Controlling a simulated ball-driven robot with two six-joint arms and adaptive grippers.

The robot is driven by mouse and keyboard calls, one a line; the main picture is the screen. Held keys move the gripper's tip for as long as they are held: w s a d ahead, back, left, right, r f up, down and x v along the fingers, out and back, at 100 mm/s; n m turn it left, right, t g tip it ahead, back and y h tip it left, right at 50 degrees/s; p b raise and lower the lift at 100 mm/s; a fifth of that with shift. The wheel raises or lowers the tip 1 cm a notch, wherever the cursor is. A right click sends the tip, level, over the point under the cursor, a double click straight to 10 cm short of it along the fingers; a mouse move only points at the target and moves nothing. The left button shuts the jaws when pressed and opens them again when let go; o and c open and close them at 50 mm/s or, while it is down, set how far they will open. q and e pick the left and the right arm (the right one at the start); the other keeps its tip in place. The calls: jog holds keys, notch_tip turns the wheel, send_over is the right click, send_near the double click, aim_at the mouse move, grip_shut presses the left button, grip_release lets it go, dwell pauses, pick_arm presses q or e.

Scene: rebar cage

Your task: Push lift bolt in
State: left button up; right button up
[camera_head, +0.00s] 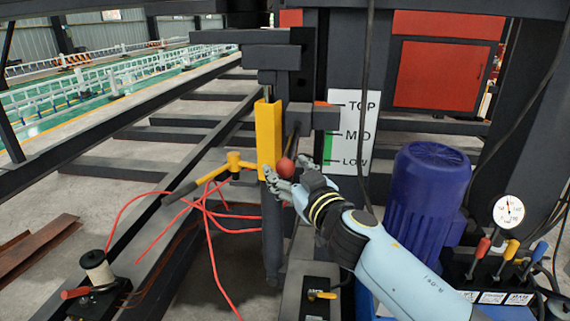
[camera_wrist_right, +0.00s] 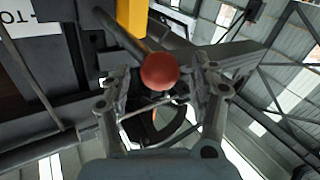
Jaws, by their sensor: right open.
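The lift bolt shows as a round red knob (camera_head: 286,166) beside the yellow sleeve (camera_head: 267,130) on the dark upright post. My right gripper (camera_head: 279,182) is just below the knob in the head view, with its fingers open. In the right wrist view the red knob (camera_wrist_right: 160,71) appears between the two open fingers (camera_wrist_right: 158,88), with a gap to each finger. The fingers are not closed on it. My left gripper is not in view.
A scale board (camera_head: 349,128) marked TOP, MID and LOW stands behind the post. A blue motor (camera_head: 426,196) is to the right, near a gauge (camera_head: 508,211) and coloured levers. A yellow valve (camera_head: 235,161), red wires and a wire spool (camera_head: 97,268) are on the left.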

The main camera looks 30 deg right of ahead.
jog(key=shift+w, duration=0.9)
jog(key=shift+d, duration=0.1)
grip_shut()
